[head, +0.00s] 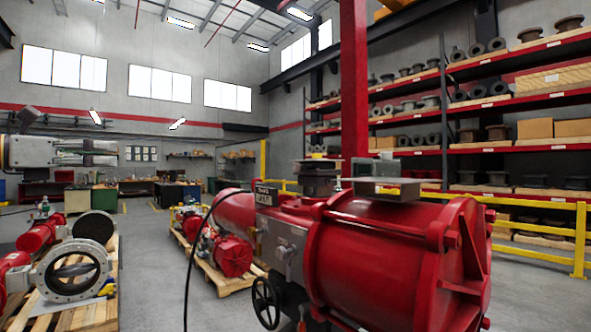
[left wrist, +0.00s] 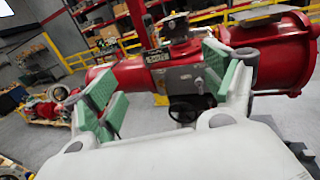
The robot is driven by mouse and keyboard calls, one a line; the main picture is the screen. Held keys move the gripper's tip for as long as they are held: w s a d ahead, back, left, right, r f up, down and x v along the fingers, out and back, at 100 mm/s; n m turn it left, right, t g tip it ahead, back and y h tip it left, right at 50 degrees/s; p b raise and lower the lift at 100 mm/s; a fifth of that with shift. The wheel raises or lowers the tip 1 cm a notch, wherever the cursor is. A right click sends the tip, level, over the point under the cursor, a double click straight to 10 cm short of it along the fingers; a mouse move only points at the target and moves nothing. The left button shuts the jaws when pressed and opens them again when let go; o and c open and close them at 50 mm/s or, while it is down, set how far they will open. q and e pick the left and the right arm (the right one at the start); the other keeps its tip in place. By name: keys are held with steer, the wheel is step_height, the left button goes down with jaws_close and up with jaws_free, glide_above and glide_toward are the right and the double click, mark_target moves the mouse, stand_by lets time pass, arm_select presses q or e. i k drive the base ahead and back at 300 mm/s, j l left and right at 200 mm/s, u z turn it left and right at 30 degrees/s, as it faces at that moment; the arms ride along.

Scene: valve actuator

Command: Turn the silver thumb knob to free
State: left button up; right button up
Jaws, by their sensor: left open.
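The red valve actuator (head: 370,255) stands at centre right in the head view, with a grey metal panel box (head: 281,238) on its side and a black handwheel (head: 265,303) below. It also shows in the left wrist view as a red cylinder (left wrist: 270,45), panel box (left wrist: 182,78) and handwheel (left wrist: 188,107). I cannot make out the silver thumb knob for sure in either view. My left gripper (head: 112,153) is at the far left, well apart from the actuator. Its green-padded fingers (left wrist: 157,80) are spread and empty. My right gripper is not in view.
A flat plate (head: 385,187) and a dark round fitting (head: 317,177) sit on top of the actuator. A black cable (head: 188,270) hangs left of it. Pallets (head: 85,312) with valves stand at left. A yellow rail (head: 540,230) and shelves lie behind.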

mark_target(297, 166)
steer(key=i+j+z, duration=0.15)
steer(key=z, duration=0.2)
steer(key=i+j+z, duration=0.15)
steer(key=j+z, duration=0.25)
steer(key=i+j+z, duration=0.1)
steer(key=j+z, duration=0.25)
steer(key=l, duration=0.1)
